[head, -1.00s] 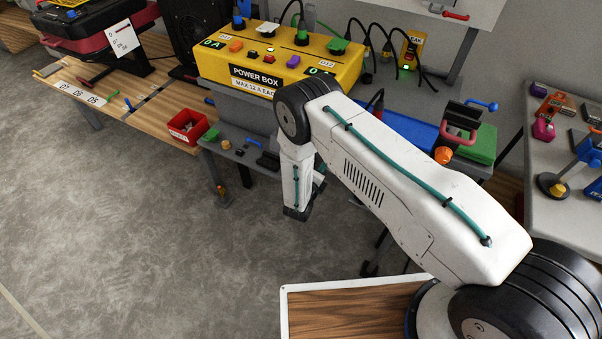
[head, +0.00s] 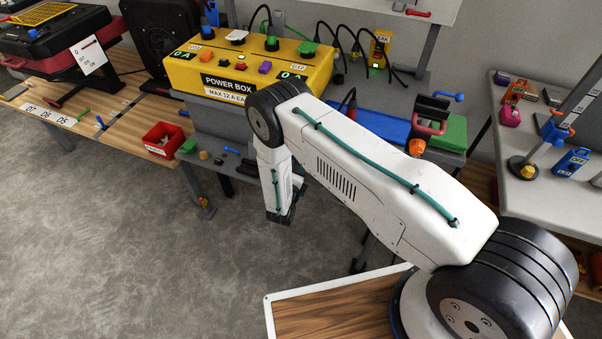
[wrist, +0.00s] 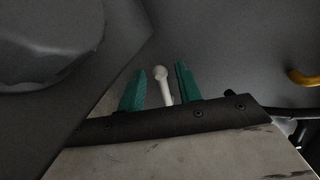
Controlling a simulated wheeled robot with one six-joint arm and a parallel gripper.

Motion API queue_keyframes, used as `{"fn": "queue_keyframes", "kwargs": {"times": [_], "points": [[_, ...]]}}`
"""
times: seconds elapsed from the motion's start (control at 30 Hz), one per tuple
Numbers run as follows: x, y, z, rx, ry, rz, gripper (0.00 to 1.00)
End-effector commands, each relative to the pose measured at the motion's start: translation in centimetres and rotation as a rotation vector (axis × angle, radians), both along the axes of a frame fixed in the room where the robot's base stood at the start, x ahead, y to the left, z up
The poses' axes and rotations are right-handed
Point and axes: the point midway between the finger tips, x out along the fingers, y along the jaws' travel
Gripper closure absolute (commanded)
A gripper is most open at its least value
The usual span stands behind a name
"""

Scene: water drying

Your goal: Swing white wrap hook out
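A small white peg with a rounded end, which looks like the white wrap hook (wrist: 161,74), shows in the wrist view. It stands between the two teal fingers of my gripper (wrist: 160,86), with a gap visible on each side. My gripper is open. I cannot tell how far the peg lies beyond the fingertips. In the head view my arm hangs down in front of the bench, and the fingers and hook cannot be made out there.
A yellow power box (head: 250,72) with cables stands on the bench behind my arm. A red bin (head: 164,139) sits to its left. A grey table (head: 502,130) with small items is at right. A dark rounded body (wrist: 45,40) fills the wrist view's upper left. Open floor lies at left.

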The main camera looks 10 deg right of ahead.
Motion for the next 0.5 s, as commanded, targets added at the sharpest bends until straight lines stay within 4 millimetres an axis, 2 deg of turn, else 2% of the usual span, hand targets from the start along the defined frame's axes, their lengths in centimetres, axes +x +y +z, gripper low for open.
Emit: {"fn": "queue_keyframes", "kwargs": {"times": [0.17,0.5], "points": [[-0.7,0.6,0.2,0.000,0.001,0.003,0.66],[-5.4,3.5,1.2,0.000,0.000,0.004,0.66]]}}
